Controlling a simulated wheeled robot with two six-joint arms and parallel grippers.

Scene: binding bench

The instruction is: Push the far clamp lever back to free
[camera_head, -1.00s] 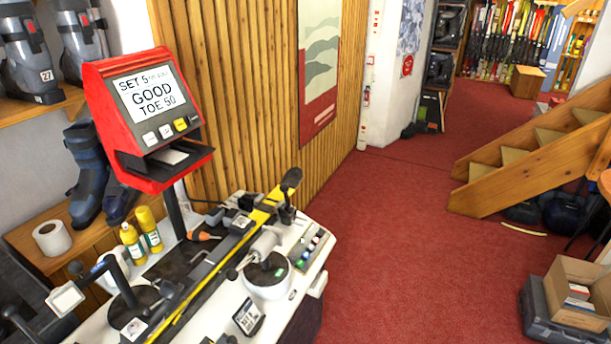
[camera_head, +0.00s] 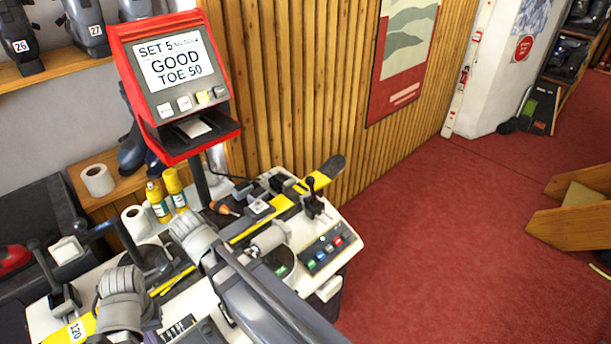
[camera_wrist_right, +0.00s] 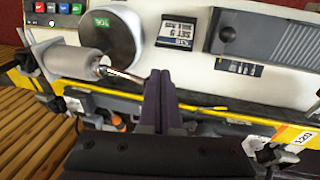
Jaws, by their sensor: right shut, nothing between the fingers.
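The yellow-and-black ski (camera_head: 283,203) lies along the white bench. My right arm comes in from the bottom right and reaches over the bench, apart from this lever. My right gripper (camera_wrist_right: 161,84) shows in the right wrist view, its dark fingers shut and empty above the bench, beside the ski's edge. In the head view its fingertips cannot be made out. The far lever cannot be made out in the wrist view. My left gripper cannot be made out.
A red display (camera_head: 180,75) stands behind the bench, reading "GOOD TOE 50". A grey roller (camera_wrist_right: 75,62) and a round device (camera_wrist_right: 112,37) are near my right fingers. Yellow bottles (camera_head: 158,200) stand at the back. A second knobbed lever (camera_head: 37,250) is at the near end.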

